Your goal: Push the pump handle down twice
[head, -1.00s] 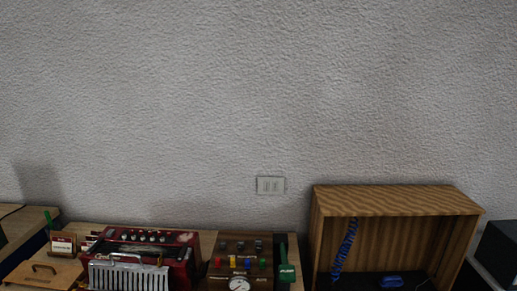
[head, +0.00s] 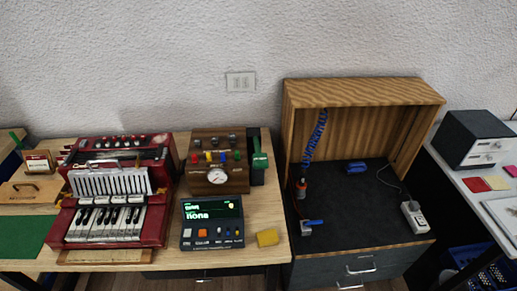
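A green handle (head: 260,161), which looks like the pump handle, stands at the right side of a wooden box (head: 200,185) with a round gauge (head: 216,176) and coloured knobs. It appears raised, above a dark block at the table's back right. Small lettering on it is too small to read. Neither of my grippers shows in the head view.
A red accordion-like keyboard (head: 110,190) stands left of the box. A display unit (head: 211,222) and a yellow sponge-like block (head: 268,238) lie in front. An open wooden cabinet (head: 362,88) with a coiled blue hose (head: 316,138) stands to the right, close to the handle.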

